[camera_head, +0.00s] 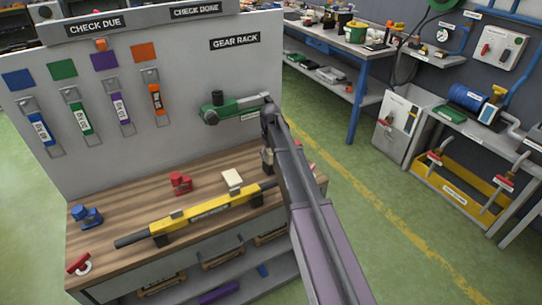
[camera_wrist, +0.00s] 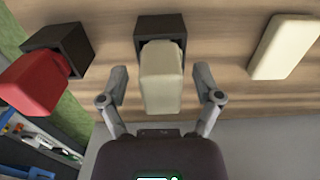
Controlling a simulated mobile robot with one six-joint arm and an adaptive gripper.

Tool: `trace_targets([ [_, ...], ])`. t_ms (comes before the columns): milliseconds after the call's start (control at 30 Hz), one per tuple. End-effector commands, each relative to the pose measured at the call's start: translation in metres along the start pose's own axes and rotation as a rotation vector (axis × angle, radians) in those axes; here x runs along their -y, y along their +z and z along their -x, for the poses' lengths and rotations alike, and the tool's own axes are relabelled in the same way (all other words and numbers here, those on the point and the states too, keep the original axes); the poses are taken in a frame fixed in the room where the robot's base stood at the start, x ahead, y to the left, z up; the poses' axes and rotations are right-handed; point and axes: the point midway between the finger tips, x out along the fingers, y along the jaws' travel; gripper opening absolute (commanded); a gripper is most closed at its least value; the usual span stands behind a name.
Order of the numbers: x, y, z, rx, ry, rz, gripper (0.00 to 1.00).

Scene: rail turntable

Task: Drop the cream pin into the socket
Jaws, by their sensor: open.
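A cream pin (camera_wrist: 162,82) stands between my two open fingers in the wrist view, with a gap on each side. Its far end meets a dark square socket (camera_wrist: 160,25); it looks seated there, but how deep is hidden. My gripper (camera_wrist: 160,88) is open and not touching the pin. In the head view my gripper (camera_head: 267,159) is low over the right end of the bench, mostly hidden by my arm; the cream pin cannot be made out there.
A red pin (camera_wrist: 32,85) in another dark socket (camera_wrist: 60,45) stands at left in the wrist view. A pale block (camera_wrist: 285,47) lies on the wood at right. In the head view, a yellow bar (camera_head: 205,214) lies along the bench front; a blue clamp-like piece (camera_head: 87,216) stands left.

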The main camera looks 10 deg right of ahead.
Motion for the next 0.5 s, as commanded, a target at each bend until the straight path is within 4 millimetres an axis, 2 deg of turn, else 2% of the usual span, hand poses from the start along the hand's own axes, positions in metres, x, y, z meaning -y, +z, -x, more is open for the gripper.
trace_targets([
  [467,0.0015,-0.0005,-0.0042,0.000,0.000,0.001,0.83],
  [500,0.0015,-0.0005,-0.0042,0.000,0.000,0.001,0.74],
])
